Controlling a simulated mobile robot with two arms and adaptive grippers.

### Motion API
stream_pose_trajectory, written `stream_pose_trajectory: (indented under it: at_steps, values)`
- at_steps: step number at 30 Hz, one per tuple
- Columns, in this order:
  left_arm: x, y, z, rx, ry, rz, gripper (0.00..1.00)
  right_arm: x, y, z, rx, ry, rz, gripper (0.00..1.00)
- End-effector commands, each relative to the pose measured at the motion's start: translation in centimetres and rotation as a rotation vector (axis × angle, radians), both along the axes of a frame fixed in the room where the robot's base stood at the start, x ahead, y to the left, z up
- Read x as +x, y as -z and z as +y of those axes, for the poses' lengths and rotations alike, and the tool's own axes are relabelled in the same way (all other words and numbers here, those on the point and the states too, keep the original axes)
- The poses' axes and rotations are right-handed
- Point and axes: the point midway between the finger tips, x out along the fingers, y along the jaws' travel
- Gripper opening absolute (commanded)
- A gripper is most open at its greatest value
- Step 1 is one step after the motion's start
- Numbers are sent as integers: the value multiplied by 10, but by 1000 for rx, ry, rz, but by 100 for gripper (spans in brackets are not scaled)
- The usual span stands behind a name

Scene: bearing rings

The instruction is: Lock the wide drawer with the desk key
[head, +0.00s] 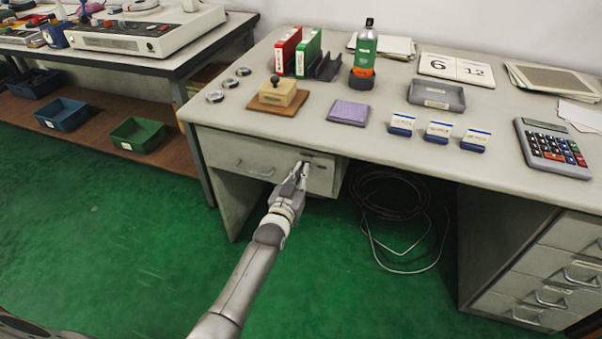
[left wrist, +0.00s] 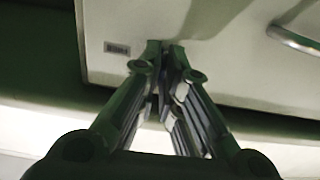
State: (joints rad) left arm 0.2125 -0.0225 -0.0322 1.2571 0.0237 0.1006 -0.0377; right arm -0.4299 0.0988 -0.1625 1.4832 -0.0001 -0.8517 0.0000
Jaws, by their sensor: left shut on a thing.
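The wide drawer (head: 226,148) is under the left part of the desk top, and its front looks flush with the desk. Its handle (head: 254,172) is left of my left gripper (head: 301,168). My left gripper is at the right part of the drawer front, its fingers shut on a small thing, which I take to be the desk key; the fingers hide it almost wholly. In the left wrist view, the fingertips (left wrist: 166,48) meet the pale drawer front (left wrist: 200,25) near its edge, between a small label (left wrist: 117,48) and the handle (left wrist: 295,41). The keyhole is hidden. My right gripper is not in view.
The desk top (head: 270,118) overhangs the drawer and carries a stamp (head: 277,92), a purple pad (head: 349,111), a bottle (head: 364,50) and a calculator (head: 552,147). A coiled cable (head: 390,205) lies beneath. The green floor before the drawer is clear.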

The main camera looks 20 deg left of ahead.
Motion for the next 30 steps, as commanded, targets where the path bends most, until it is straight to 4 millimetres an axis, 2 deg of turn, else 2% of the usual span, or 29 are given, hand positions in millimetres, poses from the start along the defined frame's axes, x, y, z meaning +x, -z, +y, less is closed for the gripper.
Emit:
stream_pose_trajectory:
  at_steps: [15, 16, 20, 30]
  values:
    - [0, 1, 0, -20, 0, 3, 0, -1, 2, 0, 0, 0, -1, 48]
    - [0, 1, 0, -20, 0, 3, 10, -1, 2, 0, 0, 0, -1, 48]
    - [0, 1, 0, -19, 0, 2, 27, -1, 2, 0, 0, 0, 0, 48]
    - [-1, 0, 0, -17, 0, 2, 28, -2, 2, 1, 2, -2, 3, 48]
